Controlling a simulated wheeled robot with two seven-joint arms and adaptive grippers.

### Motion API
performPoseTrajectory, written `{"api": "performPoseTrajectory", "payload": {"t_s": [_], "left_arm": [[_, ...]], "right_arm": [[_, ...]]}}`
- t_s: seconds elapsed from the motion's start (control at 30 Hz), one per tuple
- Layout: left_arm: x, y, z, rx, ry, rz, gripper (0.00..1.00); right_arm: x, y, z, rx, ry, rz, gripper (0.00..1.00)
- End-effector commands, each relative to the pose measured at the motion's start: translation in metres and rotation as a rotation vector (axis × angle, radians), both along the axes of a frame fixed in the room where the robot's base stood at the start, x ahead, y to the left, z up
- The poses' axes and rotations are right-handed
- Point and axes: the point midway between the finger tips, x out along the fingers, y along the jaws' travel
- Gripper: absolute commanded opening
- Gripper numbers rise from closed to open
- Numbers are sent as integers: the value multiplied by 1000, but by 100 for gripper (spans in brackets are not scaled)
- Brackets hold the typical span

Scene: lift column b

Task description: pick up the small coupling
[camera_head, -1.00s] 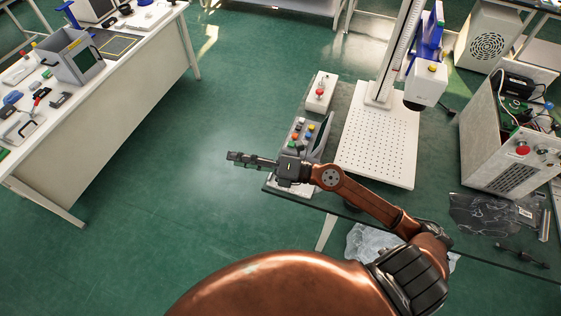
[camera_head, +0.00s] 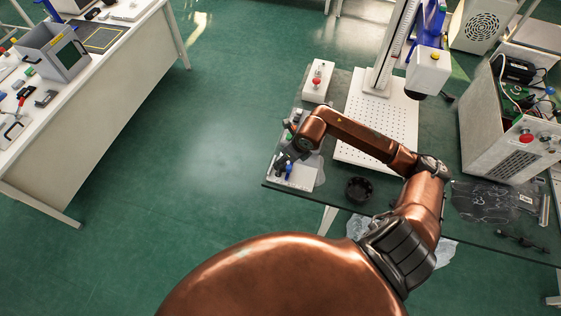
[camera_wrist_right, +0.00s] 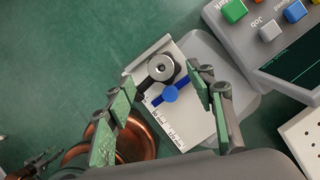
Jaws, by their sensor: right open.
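A small grey metal ring-shaped part with a central hole, which looks like the small coupling (camera_wrist_right: 160,67), lies over the upper end of a white marked plate (camera_wrist_right: 185,118) in the right wrist view. A blue round piece (camera_wrist_right: 171,94) sits just beside it. My right gripper (camera_wrist_right: 161,78) is open, with one finger to either side of the coupling and no visible contact. In the head view my right gripper (camera_head: 283,162) is over the plate (camera_head: 302,177) at the table's left corner, and the coupling cannot be made out there. My left gripper is not in view.
A grey control box with coloured buttons (camera_wrist_right: 268,31) stands close to the right finger. A white box with a red button (camera_head: 317,82), a perforated plate (camera_head: 365,120) and a dark round part (camera_head: 359,189) are on the table.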

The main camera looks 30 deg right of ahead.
Motion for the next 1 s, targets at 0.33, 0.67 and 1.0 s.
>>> {"api": "performPoseTrajectory", "payload": {"t_s": [0.33,0.67,1.0], "left_arm": [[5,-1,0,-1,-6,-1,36],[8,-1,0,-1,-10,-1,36],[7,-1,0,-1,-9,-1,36]], "right_arm": [[12,6,-30,2,0,4,50],[12,7,-30,2,0,5,38],[12,7,-30,2,0,5,15]]}}
